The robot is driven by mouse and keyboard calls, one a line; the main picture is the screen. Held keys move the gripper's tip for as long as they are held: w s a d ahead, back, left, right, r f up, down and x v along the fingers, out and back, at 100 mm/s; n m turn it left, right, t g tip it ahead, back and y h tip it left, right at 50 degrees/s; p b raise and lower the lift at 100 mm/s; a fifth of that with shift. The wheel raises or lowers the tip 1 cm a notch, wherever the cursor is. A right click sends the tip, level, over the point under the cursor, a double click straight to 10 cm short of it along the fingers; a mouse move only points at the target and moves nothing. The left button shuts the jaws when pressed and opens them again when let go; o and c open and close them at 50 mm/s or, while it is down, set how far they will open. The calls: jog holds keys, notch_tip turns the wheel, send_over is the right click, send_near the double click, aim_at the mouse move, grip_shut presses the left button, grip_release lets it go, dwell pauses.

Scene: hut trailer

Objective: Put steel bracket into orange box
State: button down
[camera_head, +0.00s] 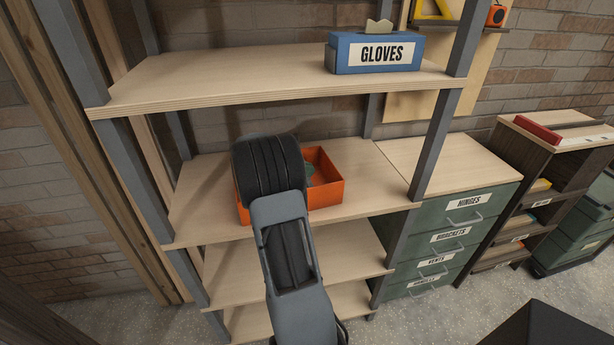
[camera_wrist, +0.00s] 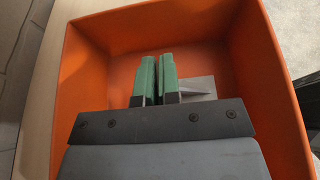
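The orange box (camera_head: 327,190) stands on the middle shelf, open at the top; its inside fills much of the wrist view (camera_wrist: 95,60). My gripper (camera_wrist: 157,80) reaches into the box, its two green fingers close together with a narrow gap. The grey steel bracket (camera_wrist: 200,87) shows at the right finger, over the box floor, and seems held by a thin part between the fingers. I cannot tell whether it touches the floor. In the head view my arm hides the box's left part, and the bracket is not clear there.
A blue gloves box (camera_head: 375,54) stands on the upper shelf (camera_head: 220,80), above and behind my arm. Grey shelf posts (camera_head: 440,140) flank the middle shelf (camera_head: 375,180). A green drawer cabinet (camera_head: 450,225) stands to the right. The middle shelf is clear right of the orange box.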

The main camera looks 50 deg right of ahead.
jog(key=shift+f, duration=1.2)
jog(key=shift+f, duration=0.1)
jog(key=c, duration=1.3)
grip_release()
jog(key=v, duration=1.2)
jog(key=shift+s+r, duration=0.1)
jog(key=shift+r, duration=0.15)
